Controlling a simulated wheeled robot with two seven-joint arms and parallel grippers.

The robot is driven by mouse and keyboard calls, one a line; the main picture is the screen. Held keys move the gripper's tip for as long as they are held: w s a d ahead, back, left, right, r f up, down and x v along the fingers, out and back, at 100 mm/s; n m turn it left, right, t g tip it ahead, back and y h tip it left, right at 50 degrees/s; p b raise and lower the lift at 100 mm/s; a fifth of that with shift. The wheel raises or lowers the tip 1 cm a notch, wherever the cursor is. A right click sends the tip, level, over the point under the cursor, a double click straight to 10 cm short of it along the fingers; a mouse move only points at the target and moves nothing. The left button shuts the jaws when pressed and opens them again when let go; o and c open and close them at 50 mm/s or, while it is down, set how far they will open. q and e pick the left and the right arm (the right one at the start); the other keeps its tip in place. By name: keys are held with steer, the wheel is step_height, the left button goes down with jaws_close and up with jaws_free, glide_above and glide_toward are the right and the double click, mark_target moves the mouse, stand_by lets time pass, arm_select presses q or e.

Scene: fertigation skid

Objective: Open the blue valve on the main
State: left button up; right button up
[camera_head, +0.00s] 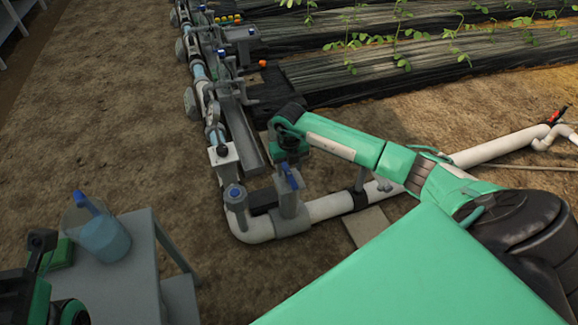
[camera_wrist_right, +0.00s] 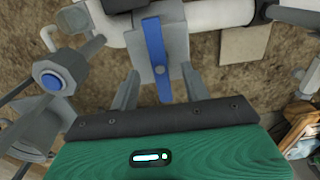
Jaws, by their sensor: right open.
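The blue valve handle (camera_head: 289,178) is a flat blue lever on a grey valve body (camera_head: 291,211), set on the white main pipe. In the right wrist view the lever (camera_wrist_right: 155,46) lies across the pipe (camera_wrist_right: 205,14). My right gripper (camera_head: 289,158) is just above the valve in the head view. In the wrist view its two grey fingers (camera_wrist_right: 159,82) are apart, one on each side of the lever's near end; contact cannot be told. My left gripper (camera_head: 40,262) shows partly at the lower left edge, its jaws unclear.
A grey fitting with a blue-centred cap (camera_head: 235,195) stands left of the valve. A grey table (camera_head: 148,255) bears a jug of blue liquid (camera_head: 100,232). Planted beds (camera_head: 400,60) lie behind. Bare soil is open at left.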

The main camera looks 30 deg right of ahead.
mark_target(289, 174)
steer(key=shift+f+b, duration=0.95)
steer(key=shift+f, duration=1.15)
steer(key=c, duration=1)
steer(key=n, duration=0.4)
steer(key=shift+s+f+n+b, duration=0.1)
steer(key=shift+n+b, duration=0.2)
steer(key=shift+b, duration=0.1)
steer(key=n, duration=0.4)
steer(key=shift+n+b, duration=0.4)
steer(key=n+b, duration=0.1)
steer(key=n, duration=0.3)
steer(key=shift+f+n, duration=0.1)
steer(key=shift+n, duration=0.2)
steer(key=n, duration=0.5)
steer(key=shift+b, duration=0.4)
